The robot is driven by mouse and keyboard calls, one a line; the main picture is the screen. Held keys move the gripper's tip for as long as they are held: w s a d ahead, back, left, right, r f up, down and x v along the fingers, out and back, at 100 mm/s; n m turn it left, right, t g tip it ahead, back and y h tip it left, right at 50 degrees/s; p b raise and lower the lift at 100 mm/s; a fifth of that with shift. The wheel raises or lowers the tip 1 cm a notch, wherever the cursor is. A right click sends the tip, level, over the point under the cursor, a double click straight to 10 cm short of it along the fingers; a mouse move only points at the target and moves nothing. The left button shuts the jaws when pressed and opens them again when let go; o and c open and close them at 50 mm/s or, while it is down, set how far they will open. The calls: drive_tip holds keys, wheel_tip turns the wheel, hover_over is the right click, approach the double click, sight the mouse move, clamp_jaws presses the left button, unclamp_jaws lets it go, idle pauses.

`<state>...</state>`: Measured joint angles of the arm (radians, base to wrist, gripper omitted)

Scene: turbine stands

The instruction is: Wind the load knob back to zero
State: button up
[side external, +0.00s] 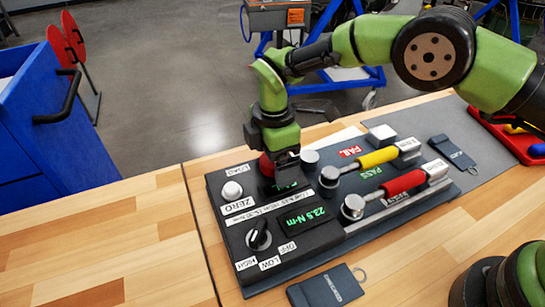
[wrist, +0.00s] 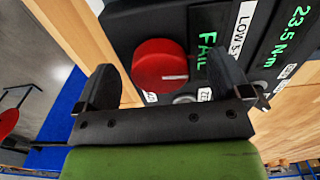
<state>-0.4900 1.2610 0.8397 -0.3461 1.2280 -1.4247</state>
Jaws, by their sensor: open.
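The red load knob (wrist: 160,64) sits on the black tester box (wrist: 125,22). In the wrist view it lies between the two spread fingers of my gripper (wrist: 166,80), with a gap on each side. A white pointer line on the knob points right. In the side view my gripper (side external: 282,158) is down over the box, and the red knob (side external: 266,166) shows partly behind it. The number display (side external: 306,217) glows green; it reads 23.5 N·m in the wrist view. The smaller display (wrist: 203,55) reads FAIL.
A white zero button (side external: 232,190) and a black selector (side external: 258,236) stand on the box. Yellow-handled (side external: 378,158) and red-handled (side external: 404,185) wrenches lie to the right. Dark tags (side external: 328,288) and a red tray (side external: 520,140) are nearby. The left tabletop (side external: 100,245) is clear.

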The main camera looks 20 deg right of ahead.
drive_tip(key=shift+r, duration=2.45)
drive_tip(key=shift+r, duration=0.15)
drive_tip(key=s+d+r+m+t+y, duration=0.15)
drive_tip(key=s+d+r+m, duration=0.35)
drive_tip(key=r, duration=0.5)
drive_tip(key=s+d+r+m+t, duration=0.2)
drive_tip(key=d+r+m, duration=0.35)
drive_tip(key=r, duration=0.35)
drive_tip(key=s+d+m+t, duration=0.2)
drive_tip(key=s+d+m, duration=0.1)
drive_tip(key=s+m, duration=0.3)
drive_tip(key=s+d+r+m+t, duration=0.1)
drive_tip(key=s+d+m, duration=0.3)
drive_tip(key=s, duration=0.7)
drive_tip(key=shift+s+d+m+t, duration=0.25)
drive_tip(key=shift+m+t, duration=0.1)
drive_tip(key=shift+m, duration=0.5)
